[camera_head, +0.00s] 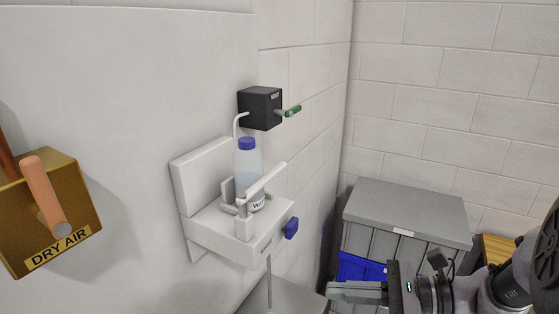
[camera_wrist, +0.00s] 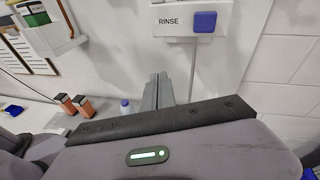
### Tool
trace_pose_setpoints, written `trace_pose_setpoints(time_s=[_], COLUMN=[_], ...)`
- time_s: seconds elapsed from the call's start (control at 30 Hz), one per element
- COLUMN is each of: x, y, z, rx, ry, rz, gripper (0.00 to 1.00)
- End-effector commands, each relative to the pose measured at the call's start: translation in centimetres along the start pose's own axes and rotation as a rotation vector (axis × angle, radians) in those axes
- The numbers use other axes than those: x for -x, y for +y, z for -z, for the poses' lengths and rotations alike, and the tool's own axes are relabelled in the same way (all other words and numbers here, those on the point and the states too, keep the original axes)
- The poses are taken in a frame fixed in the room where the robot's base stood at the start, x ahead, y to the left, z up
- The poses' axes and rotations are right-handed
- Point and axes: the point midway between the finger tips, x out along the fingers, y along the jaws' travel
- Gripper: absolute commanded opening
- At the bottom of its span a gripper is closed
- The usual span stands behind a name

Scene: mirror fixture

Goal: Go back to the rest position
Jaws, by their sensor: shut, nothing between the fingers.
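My gripper (camera_head: 358,292) is at the lower right of the head view, in front of the grey bin, with its fingers pointing left. In the wrist view my gripper (camera_wrist: 158,88) has its two grey fingers together, with nothing between them. It is apart from the wall fixture, the white rinse unit (camera_head: 215,232). That unit also shows at the top of the wrist view (camera_wrist: 178,20), with its RINSE label and blue knob (camera_wrist: 205,21).
A clear bottle with a blue cap (camera_head: 247,165) stands in the rinse unit, below a black box (camera_head: 260,108) with a green-tipped lever. A DRY AIR box (camera_head: 70,215) is at left. A grey lidded bin (camera_head: 410,212) stands in the corner. Orange-topped containers (camera_wrist: 84,105) sit below.

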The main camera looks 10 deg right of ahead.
Motion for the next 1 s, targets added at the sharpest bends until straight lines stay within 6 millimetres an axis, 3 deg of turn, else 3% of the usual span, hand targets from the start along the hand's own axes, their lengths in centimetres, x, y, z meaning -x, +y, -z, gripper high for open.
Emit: trace_pose_setpoints(time_s=[0.03,0.1,0.2,0.3,0.4,0.5,0.6,1.0], x=[-3.3,-5.9,-7.6,-7.9,-7.9,-7.9,-7.9,-7.6], y=[3.8,8.5,13.6,16.4,17.2,17.1,16.9,16.6], z=[5.3,9.8,16.3,22.4,26.5,28.2,28.4,27.6], rx=[0.113,0.29,0.573,0.887,1.184,1.406,1.529,1.563], ry=[0.103,0.266,0.485,0.683,0.836,0.931,0.978,0.993], rz=[-0.117,-0.279,-0.459,-0.576,-0.62,-0.616,-0.6,-0.594], gripper=[0.0,0.0,0.0,0.0,0.0,0.0,0.0,0.0])
